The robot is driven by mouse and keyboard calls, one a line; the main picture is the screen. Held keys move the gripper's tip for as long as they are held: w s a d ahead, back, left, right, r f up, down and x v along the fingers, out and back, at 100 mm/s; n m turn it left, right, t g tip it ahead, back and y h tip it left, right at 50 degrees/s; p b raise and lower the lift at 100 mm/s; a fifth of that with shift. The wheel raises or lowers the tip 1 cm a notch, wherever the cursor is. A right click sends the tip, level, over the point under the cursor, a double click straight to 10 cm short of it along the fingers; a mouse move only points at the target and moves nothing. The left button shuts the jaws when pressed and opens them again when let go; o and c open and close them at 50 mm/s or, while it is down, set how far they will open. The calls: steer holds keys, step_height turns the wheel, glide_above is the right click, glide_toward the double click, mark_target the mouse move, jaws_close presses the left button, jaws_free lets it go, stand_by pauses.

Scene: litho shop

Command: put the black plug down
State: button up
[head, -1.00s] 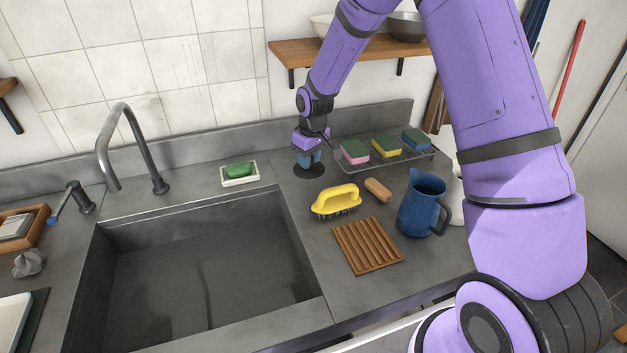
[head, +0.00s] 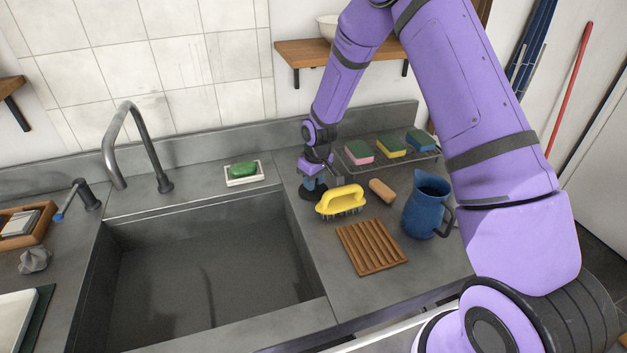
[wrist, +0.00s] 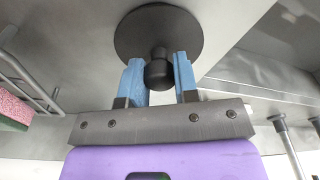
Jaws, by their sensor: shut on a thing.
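The black plug (wrist: 150,35) is a round dark disc with a knob. In the wrist view, my gripper (wrist: 160,82) has its two blue fingers shut on the knob, one on each side. In the head view, my gripper (head: 314,182) is over the counter (head: 355,295) right of the sink, and the plug (head: 308,193) shows as a dark disc below the fingers. I cannot tell whether the disc touches the counter.
A yellow-handled brush (head: 341,200) is close to the plug's right. Left are a soap dish (head: 244,180) and the sink (head: 200,270).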

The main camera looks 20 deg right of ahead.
steer(key=o, duration=0.9)
steer(key=shift+o, duration=0.2)
step_height(320, 180, up, 12)
steer(key=s, duration=0.1)
steer(key=shift+s+d, duration=0.15)
steer(key=shift+d, duration=0.2)
step_height(320, 180, up, 12)
steer(key=f+m+t, duration=0.1)
glide_above(317, 191)
steer(key=s+d, duration=0.2)
steer(key=s, duration=0.4)
steer(key=s+d+r+m+t, duration=0.1)
steer(key=s+d+r+m, duration=0.1)
steer(key=s+r, duration=0.7)
steer(key=s+d+r+m+t, duration=0.1)
steer(key=s+r, duration=0.2)
steer(key=s, duration=0.7)
steer(key=s+d+r+m+t, duration=0.1)
steer(key=s+r, duration=0.3)
steer(key=s, duration=0.7)
steer(key=shift+d+m+h, duration=0.15)
steer(key=shift+m+h, duration=0.15)
steer(key=shift+r, duration=0.1)
